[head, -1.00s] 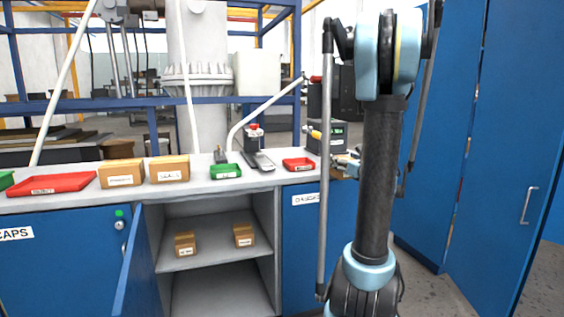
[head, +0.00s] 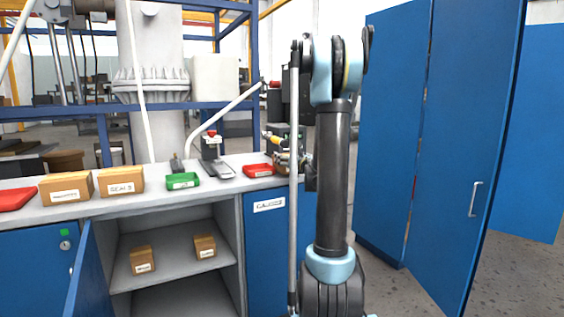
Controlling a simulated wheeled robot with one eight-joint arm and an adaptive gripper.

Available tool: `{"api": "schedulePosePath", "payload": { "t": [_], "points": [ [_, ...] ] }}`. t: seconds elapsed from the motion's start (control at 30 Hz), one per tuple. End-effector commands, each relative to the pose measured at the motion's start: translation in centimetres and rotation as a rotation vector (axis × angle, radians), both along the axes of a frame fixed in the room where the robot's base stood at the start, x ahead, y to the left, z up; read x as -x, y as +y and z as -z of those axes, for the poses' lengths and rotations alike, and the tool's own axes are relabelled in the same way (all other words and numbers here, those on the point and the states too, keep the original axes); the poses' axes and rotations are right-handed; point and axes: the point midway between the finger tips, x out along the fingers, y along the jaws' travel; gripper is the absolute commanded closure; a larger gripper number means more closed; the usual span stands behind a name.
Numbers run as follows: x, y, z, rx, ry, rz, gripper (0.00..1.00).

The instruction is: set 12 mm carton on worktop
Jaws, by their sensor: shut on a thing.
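My gripper (head: 293,160) is small in view beyond the worktop's right part, partly hidden by my arm. It is shut on a tan carton (head: 281,161), of which only a small part shows; no label on it can be read. The grey worktop (head: 215,193) runs from the left edge to the middle of the view. Two tan cartons stand on it at the left: one labelled SEALS (head: 121,181) and one with an unreadable label (head: 66,188). Two smaller cartons, left (head: 142,260) and right (head: 205,246), stand on the shelf below, their labels too small to read.
On the worktop are a green tray (head: 182,181), a red tray (head: 258,171), a larger red tray (head: 14,199) and a dark device (head: 211,147). An open blue cabinet door (head: 83,275) stands before the shelf. Tall blue cabinets (head: 440,140) stand at the right.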

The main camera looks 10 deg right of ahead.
Motion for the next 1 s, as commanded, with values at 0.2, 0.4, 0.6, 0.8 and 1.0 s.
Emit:
{"api": "schedulePosePath", "payload": {
  "t": [0.2, 0.4, 0.6, 0.8, 1.0],
  "points": [
    [-0.8, 0.2, 0.0, -0.001, 0.0, 0.0, 0.9],
    [-2.6, 0.8, 0.0, -0.001, 0.0, 0.0, 0.9],
    [-4.4, 1.3, 0.6, 0.0, 0.0, 0.001, 0.9],
    [-4.3, 1.3, 1.5, -0.001, 0.0, 0.001, 0.9],
    [-4.3, 1.3, 1.5, -0.001, 0.0, 0.001, 0.9]
  ]
}}
